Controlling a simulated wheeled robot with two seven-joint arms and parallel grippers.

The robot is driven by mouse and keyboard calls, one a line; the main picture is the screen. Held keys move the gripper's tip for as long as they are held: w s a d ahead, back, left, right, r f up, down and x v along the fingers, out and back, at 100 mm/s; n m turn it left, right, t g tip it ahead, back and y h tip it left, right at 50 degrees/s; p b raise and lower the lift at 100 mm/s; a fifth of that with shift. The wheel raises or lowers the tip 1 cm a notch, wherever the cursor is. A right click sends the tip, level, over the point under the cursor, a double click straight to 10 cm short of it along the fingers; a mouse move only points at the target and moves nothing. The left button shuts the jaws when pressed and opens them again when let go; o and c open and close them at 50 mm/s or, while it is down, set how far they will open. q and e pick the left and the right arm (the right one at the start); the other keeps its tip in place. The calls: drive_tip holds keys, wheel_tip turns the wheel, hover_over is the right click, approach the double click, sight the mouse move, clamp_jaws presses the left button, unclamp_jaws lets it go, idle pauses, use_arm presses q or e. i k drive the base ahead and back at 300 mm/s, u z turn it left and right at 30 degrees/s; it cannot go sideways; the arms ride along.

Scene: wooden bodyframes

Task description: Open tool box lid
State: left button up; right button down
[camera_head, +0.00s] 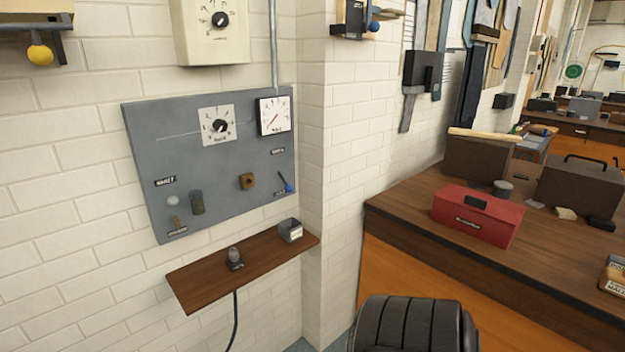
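A red tool box (478,216) sits near the front edge of the wooden workbench at the right. Its lid appears closed, with a black handle or latch (475,201) on top and a small label on its front. Nothing of mine touches it. Neither my left nor my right gripper shows in the head view.
The workbench (405,205) also carries a dark brown box (478,160), a larger dark box with a handle (580,190) and small loose items. A black padded chair (415,325) stands before the bench. A narrow wall shelf (205,285) holds small objects below a grey panel (150,130).

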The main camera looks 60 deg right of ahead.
sight(503, 211)
drive_tip(key=z, duration=2.7)
drive_tip(key=k, duration=0.6)
drive_tip(key=u, duration=0.15)
drive_tip(key=i, duration=1.15)
drive_tip(key=z, duration=1.5)
drive_tip(key=i, duration=0.45)
drive_tip(key=z, duration=0.35)
